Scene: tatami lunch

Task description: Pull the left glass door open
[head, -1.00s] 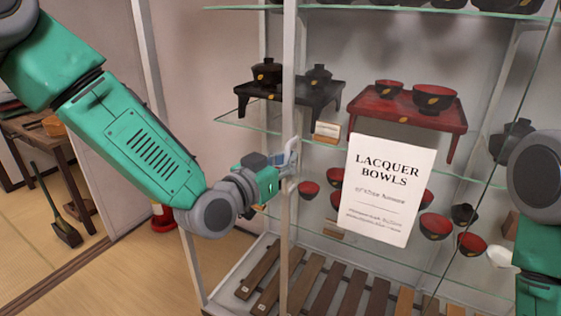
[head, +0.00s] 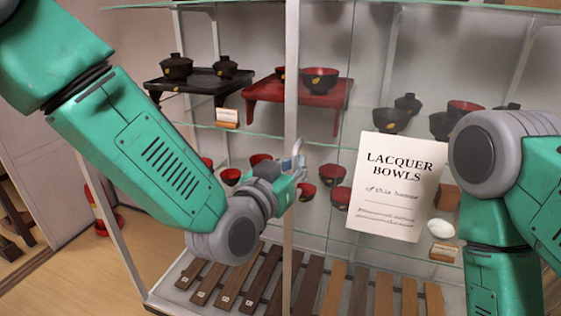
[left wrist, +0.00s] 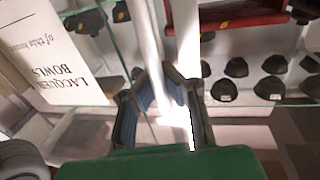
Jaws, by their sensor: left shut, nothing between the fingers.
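The left glass door has a white upright frame (head: 291,60) at its left edge and carries a white "LACQUER BOWLS" sign (head: 398,187). A wide open gap lies between this upright and the cabinet's left corner post (head: 110,205). My left gripper (head: 297,160) is shut and empty, with its tips at the upright at mid height. In the left wrist view the fingertips (left wrist: 172,78) overlap the pale upright (left wrist: 188,30), and the sign (left wrist: 50,50) shows upside down at left. Whether the fingers touch the upright is hard to tell. My right gripper is out of view.
Behind the glass stand a black tray table (head: 195,82) and a red one (head: 325,93), both with bowls. Red bowls (head: 332,174) sit on the shelf below. Wooden slats (head: 235,285) line the cabinet floor. My right arm is close to the sign's right side.

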